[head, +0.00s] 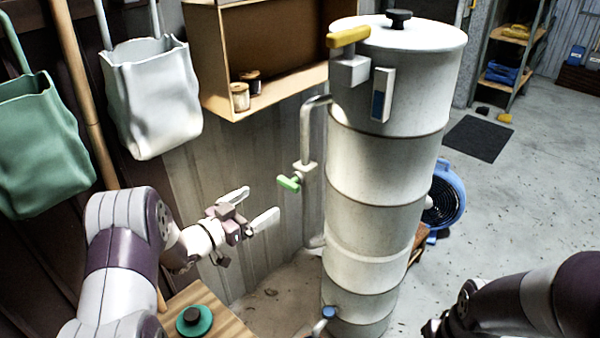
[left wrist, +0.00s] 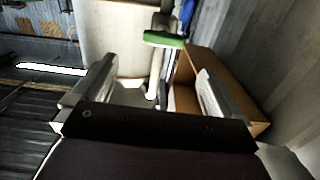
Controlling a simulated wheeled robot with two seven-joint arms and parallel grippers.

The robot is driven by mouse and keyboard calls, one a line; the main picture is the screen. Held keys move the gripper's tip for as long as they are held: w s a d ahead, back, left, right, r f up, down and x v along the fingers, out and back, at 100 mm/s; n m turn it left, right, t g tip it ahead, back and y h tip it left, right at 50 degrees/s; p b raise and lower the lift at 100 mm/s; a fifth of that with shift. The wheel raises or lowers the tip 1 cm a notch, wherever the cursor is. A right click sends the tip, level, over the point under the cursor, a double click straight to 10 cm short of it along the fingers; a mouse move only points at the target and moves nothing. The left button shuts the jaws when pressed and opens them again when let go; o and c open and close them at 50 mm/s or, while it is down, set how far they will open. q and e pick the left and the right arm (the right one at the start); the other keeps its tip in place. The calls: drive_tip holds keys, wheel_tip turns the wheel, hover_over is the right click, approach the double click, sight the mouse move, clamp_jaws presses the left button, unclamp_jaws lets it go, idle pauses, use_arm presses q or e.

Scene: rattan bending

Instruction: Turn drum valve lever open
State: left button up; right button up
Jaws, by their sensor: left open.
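A tall white drum (head: 385,170) stands upright at the centre. A yellow lever (head: 348,37) sits on a white block near its top. A green lever (head: 289,184) is on the bent pipe at the drum's left side, and a blue-capped fitting (head: 328,312) is near its foot. My left gripper (head: 256,207) is open and empty, left of and a little below the green lever, apart from it. In the left wrist view the green lever (left wrist: 163,39) shows beyond the open fingers (left wrist: 155,82).
A wooden shelf box (head: 215,60) with spools hangs behind, left of the drum. White (head: 150,100) and green (head: 40,145) bags hang at left. A small wooden table (head: 225,330) holds a green round object (head: 194,321). A blue fan (head: 445,195) stands right of the drum.

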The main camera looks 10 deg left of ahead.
sight(285, 182)
use_arm(q)
drive_tip(key=b+x, duration=0.1)
drive_tip(key=x, duration=1)
drive_tip(key=shift+w+d+r, duration=0.1)
drive_tip(key=shift+w+r, duration=0.05)
drive_tip(key=shift+w, duration=0.3)
drive_tip(key=shift+w+d, duration=0.3)
drive_tip(key=shift+w, duration=0.05)
drive_tip(key=shift+s+a+r, duration=0.15)
drive_tip(key=shift+s+a, duration=0.15)
drive_tip(key=shift+c, duration=0.9)
drive_tip(key=c, duration=0.5)
drive_tip(key=shift+c, duration=1.4)
use_arm(e)
drive_tip(key=shift+s+a+f, duration=0.15)
drive_tip(key=shift+a+f, duration=0.2)
drive_tip(key=shift+f, duration=0.3)
